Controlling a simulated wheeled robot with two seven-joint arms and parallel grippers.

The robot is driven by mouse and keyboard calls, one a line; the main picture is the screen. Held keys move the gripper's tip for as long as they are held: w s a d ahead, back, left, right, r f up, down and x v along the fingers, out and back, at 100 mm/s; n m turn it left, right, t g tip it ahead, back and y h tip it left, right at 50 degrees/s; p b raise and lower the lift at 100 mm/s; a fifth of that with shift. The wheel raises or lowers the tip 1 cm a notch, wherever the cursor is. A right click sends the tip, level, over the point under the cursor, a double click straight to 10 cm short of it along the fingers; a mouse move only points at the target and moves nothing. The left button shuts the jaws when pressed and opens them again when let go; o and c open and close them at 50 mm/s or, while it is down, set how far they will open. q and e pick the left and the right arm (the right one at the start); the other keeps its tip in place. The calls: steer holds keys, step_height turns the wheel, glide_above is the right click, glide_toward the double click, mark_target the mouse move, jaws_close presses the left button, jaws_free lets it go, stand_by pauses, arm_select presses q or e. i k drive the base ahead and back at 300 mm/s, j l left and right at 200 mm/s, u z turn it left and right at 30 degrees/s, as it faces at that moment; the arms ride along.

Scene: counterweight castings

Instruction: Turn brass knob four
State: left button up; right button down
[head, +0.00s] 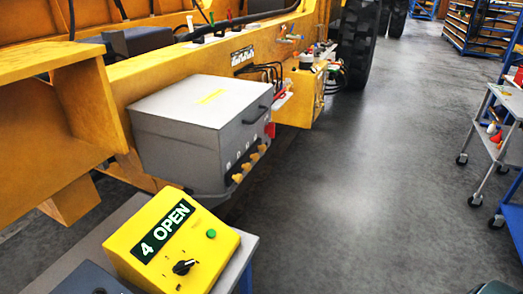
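A row of several small brass-yellow knobs (247,167) sits along the lower front of a grey metal box (200,110) mounted on the yellow machine frame. Small white labels show above the knobs, too small to read. A yellow control box (222,262) stands in the foreground with a dark sign reading "4 OPEN" (163,232), a black rotary knob (183,267) and a green button (211,234). Neither of my grippers shows in the head view, and nothing is seen touching the knobs.
The control box stands on a grey surface (247,244) with a blue leg. Hoses and a black wheel (355,40) are beyond. Floor (350,190) is clear; a grey cart (500,130) stands right.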

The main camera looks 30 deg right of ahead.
mark_target(263, 148)
steer(key=l+u, duration=0.25)
steer(key=u, duration=0.3)
steer(key=l+u, duration=0.4)
steer(key=l, duration=0.8)
steer(key=l+u, duration=0.1)
steer(key=l, duration=0.65)
steer(key=k+l+u, duration=0.1)
steer(key=l, duration=0.6)
steer(key=k+l+u, duration=0.1)
steer(key=l, duration=0.6)
steer(key=k+l, duration=0.1)
steer(key=l, duration=1)
steer(key=k+l, duration=0.15)
steer(key=l, duration=0.45)
steer(key=k+l, duration=0.1)
steer(key=l, duration=0.45)
